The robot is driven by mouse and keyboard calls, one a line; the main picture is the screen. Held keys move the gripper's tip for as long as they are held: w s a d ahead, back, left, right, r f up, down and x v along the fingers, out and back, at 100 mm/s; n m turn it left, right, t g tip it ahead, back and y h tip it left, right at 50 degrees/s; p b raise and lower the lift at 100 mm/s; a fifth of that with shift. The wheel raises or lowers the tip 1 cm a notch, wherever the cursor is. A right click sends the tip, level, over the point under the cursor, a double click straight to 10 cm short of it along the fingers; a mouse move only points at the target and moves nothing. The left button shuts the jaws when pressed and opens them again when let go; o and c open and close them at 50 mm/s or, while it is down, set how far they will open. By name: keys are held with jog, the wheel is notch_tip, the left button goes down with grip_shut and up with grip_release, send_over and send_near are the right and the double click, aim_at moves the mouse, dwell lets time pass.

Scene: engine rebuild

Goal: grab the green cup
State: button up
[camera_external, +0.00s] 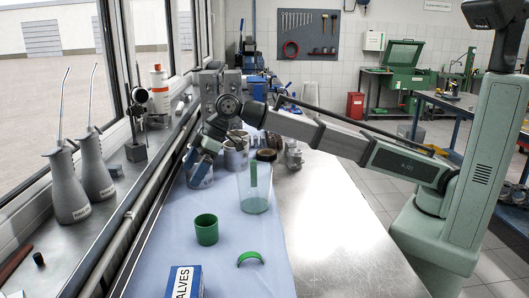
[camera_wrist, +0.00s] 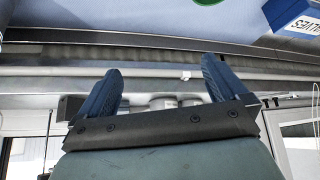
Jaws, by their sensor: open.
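The green cup (camera_external: 206,230) stands upright on the blue mat (camera_external: 182,222), near the front of the bench. A small piece of a green object (camera_wrist: 207,2) shows at the top edge of the wrist view; I cannot tell if it is the cup. My gripper (camera_external: 196,163) is above the left side of the mat, behind the cup and apart from it. In the wrist view my gripper (camera_wrist: 162,65) has its two blue fingers spread wide with nothing between them.
A clear jar (camera_external: 243,192) stands right of and behind the cup. A green curved piece (camera_external: 250,257) lies to its right. A valves box (camera_external: 185,283) is in front and also shows in the wrist view (camera_wrist: 292,14). Bare metal bench (camera_external: 330,225) is clear at right.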

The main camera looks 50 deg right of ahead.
aim_at(206, 231)
jog(key=s+f+n+g+h, duration=0.2)
jog(key=s+f+h, duration=0.1)
jog(key=s, duration=0.5)
jog(key=x, duration=0.8)
jog(key=shift+s+d+f, duration=0.2)
jog(key=shift+s+d, duration=0.05)
jog(key=shift+d, duration=0.05)
jog(key=shift+a+x, duration=0.15)
jog(key=shift+x, duration=1.15)
jog(key=shift+a+x, duration=0.15)
jog(key=shift+x, duration=1.15)
jog(key=c, duration=1.1)
